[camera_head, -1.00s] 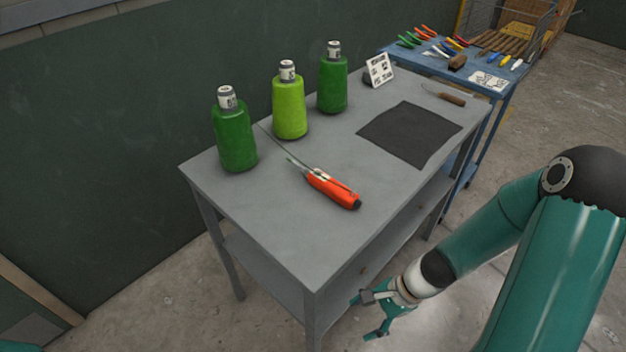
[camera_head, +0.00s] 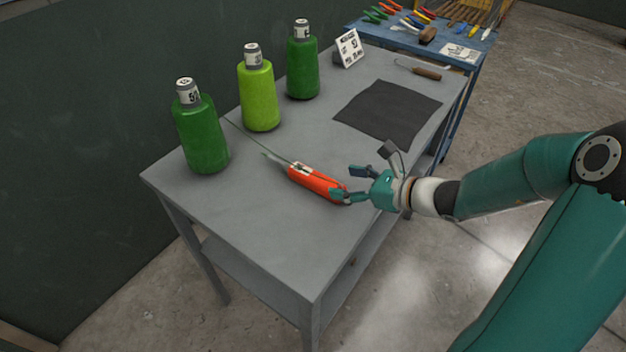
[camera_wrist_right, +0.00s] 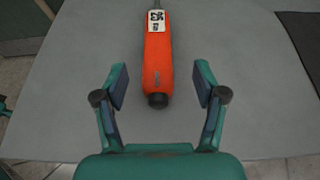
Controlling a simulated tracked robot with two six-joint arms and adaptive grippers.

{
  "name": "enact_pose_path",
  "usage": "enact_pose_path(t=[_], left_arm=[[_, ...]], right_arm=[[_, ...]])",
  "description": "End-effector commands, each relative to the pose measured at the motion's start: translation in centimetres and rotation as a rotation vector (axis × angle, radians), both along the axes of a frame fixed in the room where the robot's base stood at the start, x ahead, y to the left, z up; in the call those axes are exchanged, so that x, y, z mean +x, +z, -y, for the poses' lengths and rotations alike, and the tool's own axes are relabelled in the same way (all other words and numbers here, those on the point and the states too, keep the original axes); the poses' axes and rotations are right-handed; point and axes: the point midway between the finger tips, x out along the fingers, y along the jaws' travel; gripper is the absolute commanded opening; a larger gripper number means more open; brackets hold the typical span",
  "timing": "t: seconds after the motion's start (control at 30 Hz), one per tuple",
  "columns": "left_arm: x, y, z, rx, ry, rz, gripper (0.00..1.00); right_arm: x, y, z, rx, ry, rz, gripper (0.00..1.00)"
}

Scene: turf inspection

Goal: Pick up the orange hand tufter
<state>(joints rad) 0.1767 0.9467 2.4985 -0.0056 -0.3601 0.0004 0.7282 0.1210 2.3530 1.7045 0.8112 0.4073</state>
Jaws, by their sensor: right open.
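The orange hand tufter (camera_head: 312,181) lies on the grey table (camera_head: 235,215), its thin metal tip toward the green cones and its black butt end toward my right gripper. My right gripper (camera_head: 350,183) is open at the butt end, over the table's near right side. In the right wrist view the tufter (camera_wrist_right: 157,62) points away from me, and its black end lies just ahead of and between the open fingers (camera_wrist_right: 160,88). A white label shows on its orange handle. The fingers appear clear of it. My left gripper is out of view.
Several green yarn cones (camera_head: 260,95) stand along the table's far left edge. A dark square mat (camera_head: 388,112), a small sign (camera_head: 349,48) and a wooden-handled tool (camera_head: 427,73) are toward the back. A blue table (camera_head: 400,36) with tools stands behind.

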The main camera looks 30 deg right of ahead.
Motion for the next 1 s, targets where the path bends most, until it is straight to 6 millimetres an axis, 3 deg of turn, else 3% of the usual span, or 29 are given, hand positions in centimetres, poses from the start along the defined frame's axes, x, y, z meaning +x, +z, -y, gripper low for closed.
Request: enact_pose_path(t=[0.1, 0.37, 0.63, 0.93, 1.0], left_arm=[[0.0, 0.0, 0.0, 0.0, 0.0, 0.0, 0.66], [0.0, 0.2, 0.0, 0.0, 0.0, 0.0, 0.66], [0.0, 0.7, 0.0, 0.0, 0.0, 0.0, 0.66], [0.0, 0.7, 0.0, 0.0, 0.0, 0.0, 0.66], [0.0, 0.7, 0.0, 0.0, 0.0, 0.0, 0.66]], right_arm=[[1.5, -0.6, -0.7, 0.001, 0.004, 0.001, 0.71], [2.8, -1.1, -1.4, 0.0, 0.005, 0.0, 0.71], [6.0, -2.3, -2.9, 0.0, 0.005, -0.001, 0.71], [6.5, -2.6, -3.1, -0.002, 0.003, 0.001, 0.71], [6.5, -2.6, -3.1, -0.002, 0.003, 0.001, 0.62]])
